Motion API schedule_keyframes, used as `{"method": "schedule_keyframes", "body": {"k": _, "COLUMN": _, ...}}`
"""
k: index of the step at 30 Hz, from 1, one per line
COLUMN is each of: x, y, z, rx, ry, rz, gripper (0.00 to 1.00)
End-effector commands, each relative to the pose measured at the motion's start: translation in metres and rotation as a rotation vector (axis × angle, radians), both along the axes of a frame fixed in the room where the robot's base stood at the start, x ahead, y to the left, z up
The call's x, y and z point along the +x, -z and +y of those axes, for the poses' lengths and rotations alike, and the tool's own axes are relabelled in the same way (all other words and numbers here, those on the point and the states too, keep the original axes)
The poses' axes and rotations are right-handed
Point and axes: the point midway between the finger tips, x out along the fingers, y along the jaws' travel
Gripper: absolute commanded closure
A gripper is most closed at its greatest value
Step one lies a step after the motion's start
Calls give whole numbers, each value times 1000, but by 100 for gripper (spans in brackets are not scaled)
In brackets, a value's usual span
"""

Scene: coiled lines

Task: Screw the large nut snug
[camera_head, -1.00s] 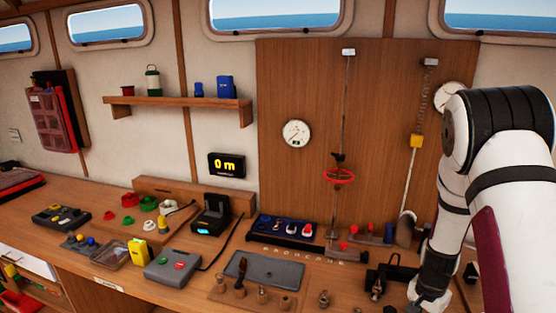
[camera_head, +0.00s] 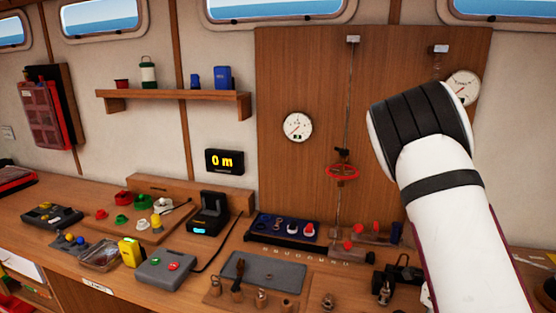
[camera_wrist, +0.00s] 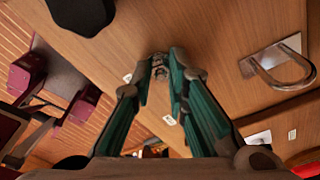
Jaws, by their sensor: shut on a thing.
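In the wrist view my gripper (camera_wrist: 160,72) has its two green fingers closing in at the tips on a small grey metal piece (camera_wrist: 159,67), which looks like the large nut. Its thread and how it sits are too small and too covered by the fingertips to tell. Wooden bench surface lies behind it. In the head view my arm fills the right side and my gripper is not visible. Small metal fittings stand along the bench front there, one upright (camera_head: 328,301) and a darker one (camera_head: 384,292) beside my arm.
A metal loop handle on a plate (camera_wrist: 283,66) is right of my fingers in the wrist view.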

Motion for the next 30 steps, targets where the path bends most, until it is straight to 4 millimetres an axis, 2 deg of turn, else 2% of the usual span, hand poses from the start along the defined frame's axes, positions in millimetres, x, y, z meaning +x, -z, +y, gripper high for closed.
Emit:
{"method": "schedule_keyframes", "body": {"k": 1, "x": 3, "y": 1, "z": -1, "rx": -4, "ry": 66, "rz": -3, "gripper": 100}}
{"method": "schedule_keyframes", "body": {"k": 4, "x": 2, "y": 0, "z": -1, "rx": -3, "ry": 116, "rz": -4, "gripper": 100}}
{"method": "schedule_keyframes", "body": {"k": 5, "x": 1, "y": 0, "z": -1, "rx": -3, "ry": 115, "rz": -4, "gripper": 83}}
{"method": "schedule_keyframes", "body": {"k": 6, "x": 1, "y": 0, "z": -2, "rx": -4, "ry": 114, "rz": -3, "gripper": 74}}
{"method": "schedule_keyframes", "body": {"k": 13, "x": 0, "y": 0, "z": -1, "rx": -2, "ry": 112, "rz": -1, "gripper": 72}}
{"method": "schedule_keyframes", "body": {"k": 14, "x": 0, "y": 0, "z": -1, "rx": -2, "ry": 111, "rz": -1, "gripper": 68}}
{"method": "schedule_keyframes", "body": {"k": 16, "x": 0, "y": 0, "z": -1, "rx": -2, "ry": 111, "rz": -1, "gripper": 52}}
{"method": "schedule_keyframes", "body": {"k": 17, "x": 0, "y": 0, "z": -1, "rx": -2, "ry": 111, "rz": -1, "gripper": 49}}
{"method": "schedule_keyframes", "body": {"k": 26, "x": 0, "y": 0, "z": -1, "rx": -1, "ry": 109, "rz": 0, "gripper": 49}}
{"method": "schedule_keyframes", "body": {"k": 30, "x": -1, "y": -7, "z": -1, "rx": -1, "ry": 108, "rz": -1, "gripper": 49}}
